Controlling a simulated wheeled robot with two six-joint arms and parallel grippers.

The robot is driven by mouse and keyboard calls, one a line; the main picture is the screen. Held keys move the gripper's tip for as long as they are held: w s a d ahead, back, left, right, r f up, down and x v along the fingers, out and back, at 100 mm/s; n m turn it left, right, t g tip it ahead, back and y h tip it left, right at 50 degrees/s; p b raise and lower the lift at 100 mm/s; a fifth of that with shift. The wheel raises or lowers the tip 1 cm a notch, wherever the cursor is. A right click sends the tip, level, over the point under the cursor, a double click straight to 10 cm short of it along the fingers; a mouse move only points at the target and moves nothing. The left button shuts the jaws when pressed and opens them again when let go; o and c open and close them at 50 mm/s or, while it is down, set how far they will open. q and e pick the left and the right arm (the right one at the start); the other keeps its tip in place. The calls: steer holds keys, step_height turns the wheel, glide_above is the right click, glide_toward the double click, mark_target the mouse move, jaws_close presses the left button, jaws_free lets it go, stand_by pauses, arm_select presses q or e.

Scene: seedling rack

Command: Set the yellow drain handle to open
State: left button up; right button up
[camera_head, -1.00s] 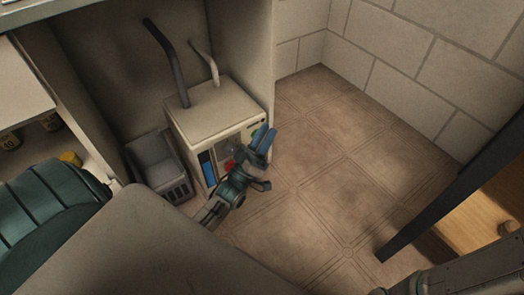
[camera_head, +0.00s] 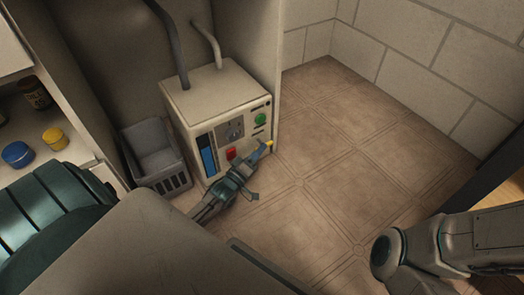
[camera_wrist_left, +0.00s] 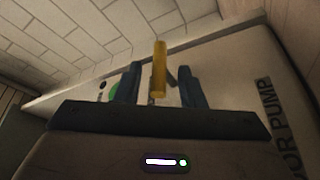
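The yellow drain handle (camera_wrist_left: 160,70) stands between the two dark fingers of my left gripper (camera_wrist_left: 158,86) in the left wrist view, with a visible gap on each side. In the head view, only a small yellow part of the handle (camera_head: 269,143) shows past the gripper. My left gripper (camera_head: 262,153) is open at the lower right of the front of the pale pump box (camera_head: 215,97). Whether the handle is touched farther down is hidden. My right gripper is out of view; only my right arm shows.
The box front carries a green button (camera_head: 260,118), a red button (camera_head: 231,153), a dial (camera_head: 231,131) and a blue strip (camera_head: 207,160). A grey basket (camera_head: 158,160) stands left of it. Jars with blue (camera_head: 17,154) and yellow (camera_head: 54,136) lids sit on a shelf. The tiled floor (camera_head: 335,150) is clear.

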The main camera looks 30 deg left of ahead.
arm_select(q)
steer(key=shift+x, duration=1.1)
jaws_close()
